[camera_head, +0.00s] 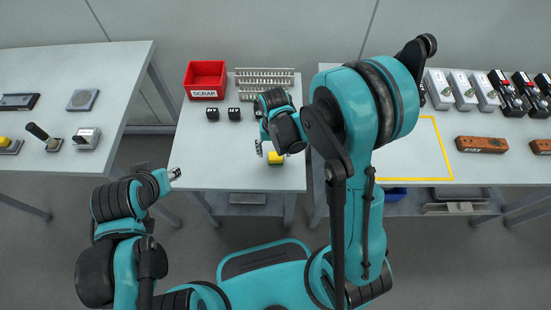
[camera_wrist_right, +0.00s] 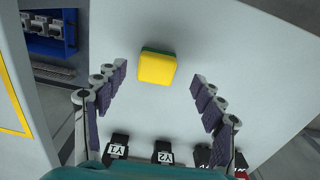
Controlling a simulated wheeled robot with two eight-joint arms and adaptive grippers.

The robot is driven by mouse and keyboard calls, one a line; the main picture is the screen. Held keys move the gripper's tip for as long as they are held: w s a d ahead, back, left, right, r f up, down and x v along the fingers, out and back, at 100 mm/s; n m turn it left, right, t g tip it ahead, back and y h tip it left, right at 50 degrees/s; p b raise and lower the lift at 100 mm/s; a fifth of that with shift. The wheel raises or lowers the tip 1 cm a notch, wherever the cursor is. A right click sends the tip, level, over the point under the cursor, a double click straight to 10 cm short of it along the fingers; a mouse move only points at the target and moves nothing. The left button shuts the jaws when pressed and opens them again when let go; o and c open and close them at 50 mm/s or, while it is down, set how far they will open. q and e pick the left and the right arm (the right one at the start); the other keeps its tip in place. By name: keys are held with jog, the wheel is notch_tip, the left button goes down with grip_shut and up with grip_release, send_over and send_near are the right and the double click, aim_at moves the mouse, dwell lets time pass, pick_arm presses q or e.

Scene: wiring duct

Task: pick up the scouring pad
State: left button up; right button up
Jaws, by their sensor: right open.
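The scouring pad is a small yellow block with a green layer (camera_head: 276,157). It lies flat on the middle table, near its front right part. In the right wrist view the pad (camera_wrist_right: 157,68) sits ahead of the fingertips, roughly midway between them. My right gripper (camera_head: 273,149) is above the pad, its fingers open and empty; both open fingers also show in the right wrist view (camera_wrist_right: 160,88). My left gripper (camera_head: 174,174) is off the middle table's front left edge, away from the pad; its fingers are too small to read.
The middle table (camera_head: 205,165) has a red scrap bin (camera_head: 206,78), a slotted metal rack (camera_head: 265,78) and black labelled blocks (camera_head: 223,114) toward the back. The right table (camera_head: 415,135) holds devices and a yellow outline. The left table (camera_head: 60,75) holds small parts. The table around the pad is clear.

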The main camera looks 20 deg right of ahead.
aim_at(276, 155)
jog(key=f, duration=0.1)
jog(key=f+b, duration=0.1)
jog(key=f, duration=0.2)
jog(key=shift+w+d+f+b, duration=0.1)
jog(key=shift+w+d+b, duration=0.15)
jog(key=shift+b, duration=0.1)
jog(key=shift+s, duration=0.1)
jog(key=shift+c, duration=0.6)
jog(key=c, duration=0.9)
jog(key=shift+c, duration=0.2)
jog(key=shift+r, duration=0.25)
